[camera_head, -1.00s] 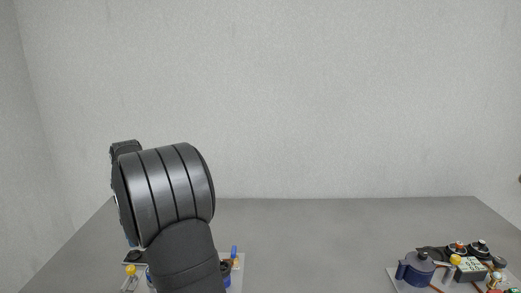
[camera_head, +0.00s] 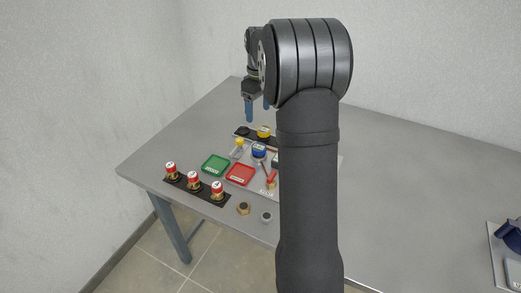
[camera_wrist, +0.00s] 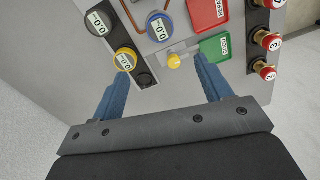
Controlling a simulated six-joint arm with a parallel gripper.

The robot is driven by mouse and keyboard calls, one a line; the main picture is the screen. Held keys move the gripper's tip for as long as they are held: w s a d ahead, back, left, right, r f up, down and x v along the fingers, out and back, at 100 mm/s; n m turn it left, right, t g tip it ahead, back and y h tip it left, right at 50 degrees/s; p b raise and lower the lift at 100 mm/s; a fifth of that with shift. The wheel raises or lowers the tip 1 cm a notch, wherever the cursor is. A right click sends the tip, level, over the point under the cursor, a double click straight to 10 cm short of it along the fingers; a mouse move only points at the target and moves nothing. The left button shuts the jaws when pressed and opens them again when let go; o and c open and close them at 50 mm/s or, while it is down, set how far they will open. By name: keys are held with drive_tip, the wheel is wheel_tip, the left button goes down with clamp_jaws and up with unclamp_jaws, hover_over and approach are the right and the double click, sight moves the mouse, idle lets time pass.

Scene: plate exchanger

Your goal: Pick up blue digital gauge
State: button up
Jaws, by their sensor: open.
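The blue digital gauge (camera_head: 259,150) stands on the light board on the table, left of my arm. My gripper (camera_head: 258,114) has two blue fingers, spread and empty, above and behind the gauges in the head view. In the wrist view the gripper (camera_wrist: 160,78) points toward the board, its fingers apart from the blue gauge.
A yellow-topped fitting (camera_wrist: 174,61) stands between the fingers and the blue gauge. A green tray (camera_head: 215,165) and red tray (camera_head: 240,174) lie nearby. Three red-capped parts (camera_head: 193,181) stand on a black strip by the table edge. A brass nut (camera_head: 243,208) lies at the front.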

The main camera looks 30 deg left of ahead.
approach(259, 147)
drive_tip(key=f, duration=0.5)
drive_tip(key=shift+w+a, duration=0.15)
drive_tip(key=shift+a, duration=0.2)
drive_tip(key=shift+s+d+f, duration=0.1)
drive_tip(key=shift+d+f, duration=0.05)
drive_tip(key=shift+f, duration=1.2)
drive_tip(key=shift+s+d+f, duration=0.1)
drive_tip(key=shift+f, duration=1.3)
drive_tip(key=c, duration=1.2)
